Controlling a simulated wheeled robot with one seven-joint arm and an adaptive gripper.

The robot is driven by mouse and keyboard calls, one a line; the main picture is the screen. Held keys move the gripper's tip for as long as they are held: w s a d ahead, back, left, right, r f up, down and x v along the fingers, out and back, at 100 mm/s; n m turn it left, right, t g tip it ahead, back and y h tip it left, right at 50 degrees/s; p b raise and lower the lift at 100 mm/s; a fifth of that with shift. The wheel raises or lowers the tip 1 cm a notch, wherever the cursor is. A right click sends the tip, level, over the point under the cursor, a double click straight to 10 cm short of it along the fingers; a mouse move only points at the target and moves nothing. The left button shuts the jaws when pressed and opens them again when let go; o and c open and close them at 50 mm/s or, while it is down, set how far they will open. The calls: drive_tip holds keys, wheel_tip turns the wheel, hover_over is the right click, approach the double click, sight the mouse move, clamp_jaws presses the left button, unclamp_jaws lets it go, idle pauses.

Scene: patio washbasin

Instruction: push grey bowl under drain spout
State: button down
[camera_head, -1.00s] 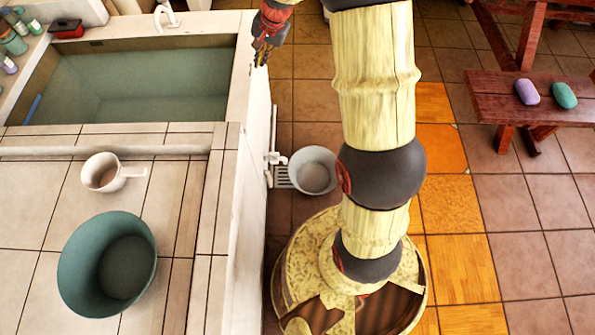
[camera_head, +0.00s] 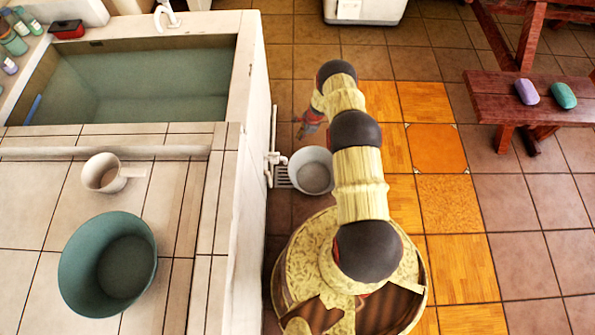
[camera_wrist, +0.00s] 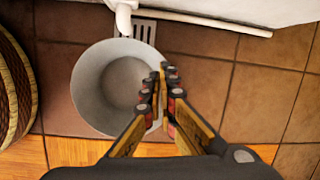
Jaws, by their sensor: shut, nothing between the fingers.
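The grey bowl (camera_head: 313,171) stands upright on the floor tiles beside the basin wall. Its left rim reaches the drain grate (camera_head: 283,177), just to the right of the white drain spout (camera_head: 277,158). The wrist view also shows the bowl (camera_wrist: 108,88), with the spout (camera_wrist: 124,18) and grate (camera_wrist: 145,27) beyond its far rim. My gripper (camera_head: 301,131) hangs beyond the bowl in the head view, apart from it there. In the wrist view its shut, empty fingertips (camera_wrist: 160,76) overlap the bowl's right rim; their height and any contact are unclear.
The basin's side wall (camera_head: 251,150) borders the left, with a thin white pipe (camera_wrist: 215,20) along its foot. A teal tub (camera_head: 80,265) and a white dipper (camera_head: 103,173) sit on the ledge. A red bench (camera_head: 500,108) stands right. Floor tiles beyond the bowl are clear.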

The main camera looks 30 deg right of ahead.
drive_tip(key=s+f+m, duration=0.3)
drive_tip(key=s+f, duration=0.6)
drive_tip(key=f, duration=0.6)
drive_tip(key=shift+g, duration=0.3)
drive_tip(key=b+x, duration=0.1)
drive_tip(key=x, duration=0.2)
drive_tip(key=b+x, duration=0.2)
drive_tip(key=x, duration=0.1)
drive_tip(key=b+x, duration=0.2)
drive_tip(key=x, duration=0.1)
drive_tip(key=shift+a, duration=0.25)
drive_tip(key=shift+w+a+f+b, duration=0.1)
drive_tip(key=shift+w+a+b, duration=0.05)
drive_tip(key=shift+w+a, duration=0.4)
drive_tip(key=shift+w+a+b, duration=0.15)
drive_tip(key=shift+w+a, duration=0.25)
drive_tip(key=shift+a, duration=0.25)
drive_tip(key=shift+w+a, duration=0.35)
drive_tip(key=shift+a, duration=0.15)
